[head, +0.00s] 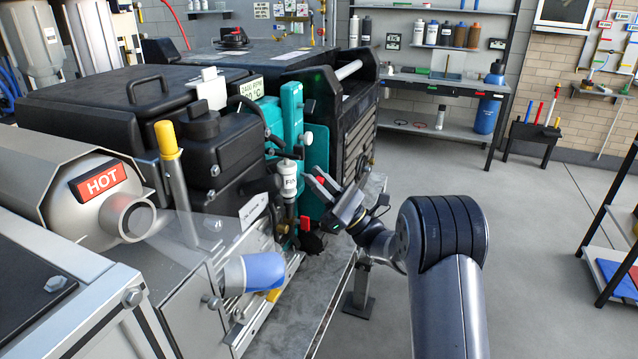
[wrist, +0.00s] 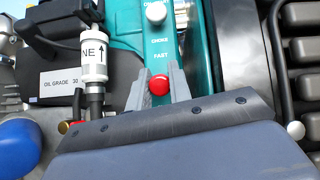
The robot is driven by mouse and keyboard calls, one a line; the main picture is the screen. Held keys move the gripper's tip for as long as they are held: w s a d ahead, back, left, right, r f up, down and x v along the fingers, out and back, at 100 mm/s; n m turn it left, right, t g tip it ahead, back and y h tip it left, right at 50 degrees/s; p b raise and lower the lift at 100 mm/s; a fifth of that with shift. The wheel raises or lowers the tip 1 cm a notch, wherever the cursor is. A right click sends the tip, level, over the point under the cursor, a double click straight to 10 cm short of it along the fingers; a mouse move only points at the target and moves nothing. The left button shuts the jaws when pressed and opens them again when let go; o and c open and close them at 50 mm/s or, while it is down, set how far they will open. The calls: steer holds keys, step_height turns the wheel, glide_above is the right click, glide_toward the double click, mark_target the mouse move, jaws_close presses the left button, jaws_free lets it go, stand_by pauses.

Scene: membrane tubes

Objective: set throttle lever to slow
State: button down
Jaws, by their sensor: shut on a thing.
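The throttle lever's red knob (wrist: 159,86) is between my gripper's two grey fingers (wrist: 158,90) in the wrist view. The fingers are closed on its sides. The knob sits just below the word FAST on the teal panel (wrist: 127,22); the panel below it, with any SLOW mark, is hidden by my gripper. In the head view my gripper (head: 322,187) reaches the front of the teal panel (head: 318,148) from the right, and the red knob (head: 320,180) shows at its fingertips.
A white knob (wrist: 156,13) sits above near the CHOKE label. A white filter (wrist: 94,58) with an arrow stands left of my fingers, above a brass valve. A blue cap (head: 264,271) juts out at lower left. A HOT-labelled muffler (head: 62,185) is farther left. Open floor lies right.

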steer(key=c, duration=1.3)
jaws_free()
steer(key=b+v, duration=0.1)
steer(key=v, duration=1)
